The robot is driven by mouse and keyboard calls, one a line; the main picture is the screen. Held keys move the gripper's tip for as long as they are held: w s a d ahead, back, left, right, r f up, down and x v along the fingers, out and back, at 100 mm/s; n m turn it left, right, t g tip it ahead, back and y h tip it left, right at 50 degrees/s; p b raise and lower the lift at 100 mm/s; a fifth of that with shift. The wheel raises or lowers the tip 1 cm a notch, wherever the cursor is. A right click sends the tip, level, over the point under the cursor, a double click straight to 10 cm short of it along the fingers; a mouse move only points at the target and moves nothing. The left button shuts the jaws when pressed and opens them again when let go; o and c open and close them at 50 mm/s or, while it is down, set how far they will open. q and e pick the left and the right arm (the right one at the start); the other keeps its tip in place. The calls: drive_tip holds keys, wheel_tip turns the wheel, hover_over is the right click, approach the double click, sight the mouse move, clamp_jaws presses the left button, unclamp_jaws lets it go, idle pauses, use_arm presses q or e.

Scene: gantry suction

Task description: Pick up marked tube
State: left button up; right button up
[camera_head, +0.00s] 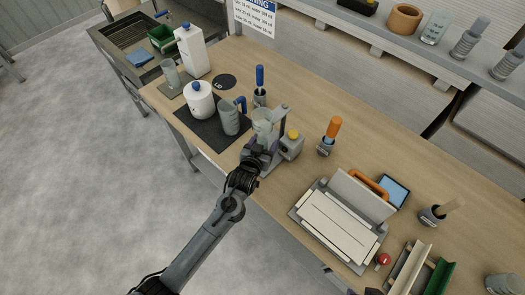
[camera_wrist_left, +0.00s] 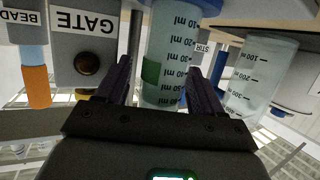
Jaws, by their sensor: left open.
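The marked tube is a clear cylinder with printed ml graduations and a green patch; it shows in the left wrist view (camera_wrist_left: 172,42). In the head view the clear tube (camera_head: 262,125) is at a small stand near the bench's front edge. My left gripper (camera_head: 262,149) is open just in front of it. In the left wrist view the dark fingers of my left gripper (camera_wrist_left: 160,66) are on either side of the tube, with gaps visible.
A box labelled GATE (camera_wrist_left: 88,48) stands close beside the tube; in the head view it has a yellow button (camera_head: 293,133). A graduated beaker (camera_wrist_left: 262,75) is on the other side. A grey jug (camera_head: 229,118) and a white jar (camera_head: 200,100) stand nearby.

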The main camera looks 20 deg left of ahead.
use_arm(q)
drive_tip(key=shift+f, duration=0.1)
drive_tip(key=c, duration=1.1)
